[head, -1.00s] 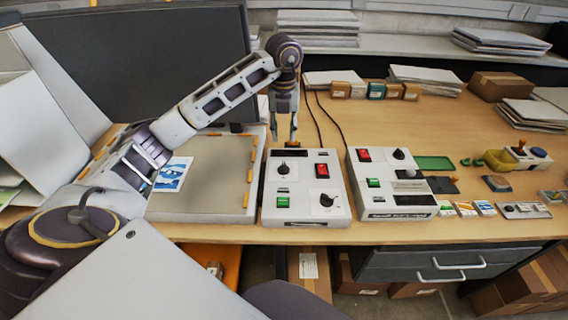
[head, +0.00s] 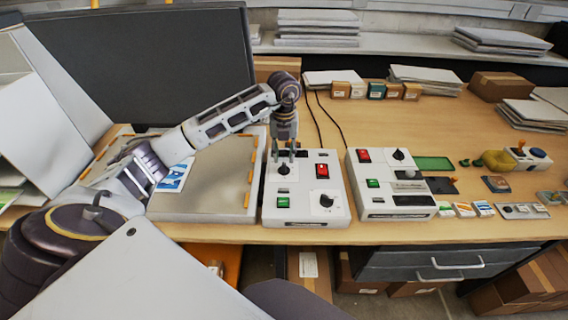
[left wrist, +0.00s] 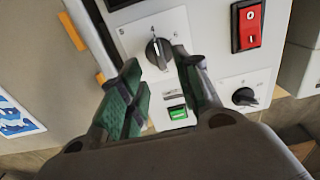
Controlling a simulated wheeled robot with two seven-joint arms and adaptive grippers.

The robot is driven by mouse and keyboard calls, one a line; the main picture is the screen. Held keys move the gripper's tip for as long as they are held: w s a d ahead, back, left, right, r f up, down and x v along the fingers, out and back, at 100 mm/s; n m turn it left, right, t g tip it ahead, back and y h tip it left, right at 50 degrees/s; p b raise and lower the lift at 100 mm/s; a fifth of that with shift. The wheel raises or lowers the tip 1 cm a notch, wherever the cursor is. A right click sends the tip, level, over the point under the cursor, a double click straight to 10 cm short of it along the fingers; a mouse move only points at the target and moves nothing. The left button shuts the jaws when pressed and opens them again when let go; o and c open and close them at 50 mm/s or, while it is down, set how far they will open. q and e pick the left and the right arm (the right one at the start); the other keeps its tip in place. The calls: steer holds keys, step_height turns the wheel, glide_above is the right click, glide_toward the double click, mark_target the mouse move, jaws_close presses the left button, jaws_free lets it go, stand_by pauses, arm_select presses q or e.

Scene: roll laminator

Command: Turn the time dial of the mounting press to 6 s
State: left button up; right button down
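The control box (head: 306,207) beside the flat grey press bed (head: 205,185) has a black upper dial (head: 284,169) and a black lower dial (head: 326,200). I cannot read which is the time dial. My left gripper (head: 284,154) points down just above the upper dial. In the left wrist view, the open green-padded fingers of the left gripper (left wrist: 158,62) stand on either side of the upper dial's knob (left wrist: 158,53), with gaps showing. Its pointer is roughly upward; the small scale marks are hard to read. My right gripper is out of view.
The box also has a red switch (left wrist: 248,25) and a green button (left wrist: 178,112) close to the fingers. A second control box (head: 392,185) stands to the right. A blue-and-white picture card (head: 174,177) lies on the bed. A dark monitor (head: 140,65) stands behind.

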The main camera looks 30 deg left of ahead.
mark_target(284, 166)
arm_select(q)
steer(key=shift+f+p, duration=0.35)
steer(key=shift+f, duration=2.35)
jaws_close()
